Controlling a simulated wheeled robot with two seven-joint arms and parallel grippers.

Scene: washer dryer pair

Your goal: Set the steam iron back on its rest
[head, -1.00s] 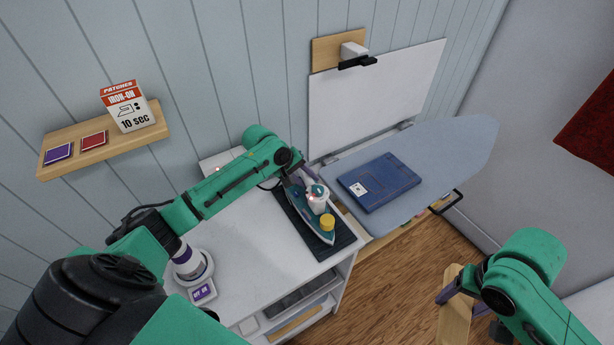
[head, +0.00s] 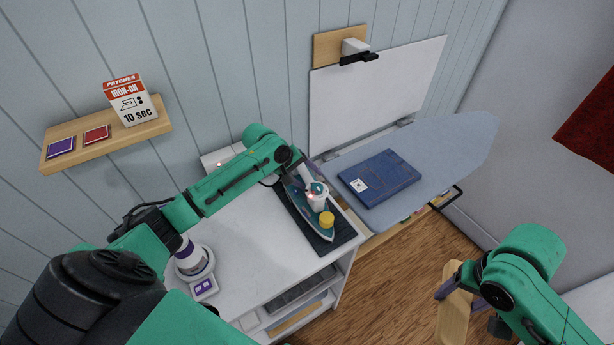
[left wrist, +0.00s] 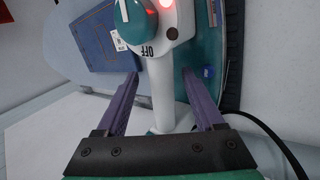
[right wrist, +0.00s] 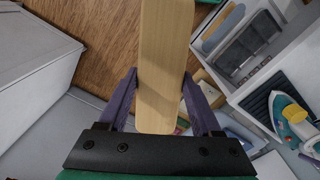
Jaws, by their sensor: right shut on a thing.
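The teal and white steam iron (head: 322,218) lies on the dark ribbed rest mat (head: 345,232) on the white counter, in the head view. Whether it sits fully flat there, I cannot tell. A yellow cap and a glowing red light show on it. My left gripper (left wrist: 163,105) is open around the iron's white handle (left wrist: 163,85), with a finger on each side and a gap visible at both. A dial marked OFF shows beyond the handle. The right wrist view also shows the iron (right wrist: 296,116). My right gripper (right wrist: 160,85) is shut on a wooden board (right wrist: 162,60).
A blue ironing board (head: 440,150) with folded blue cloth (head: 380,178) stands right of the counter (head: 245,270). A white and purple device (head: 193,262) stands at the counter's left. A wall shelf (head: 105,140) holds an iron-on box (head: 130,100) and patches. Wooden floor is open below.

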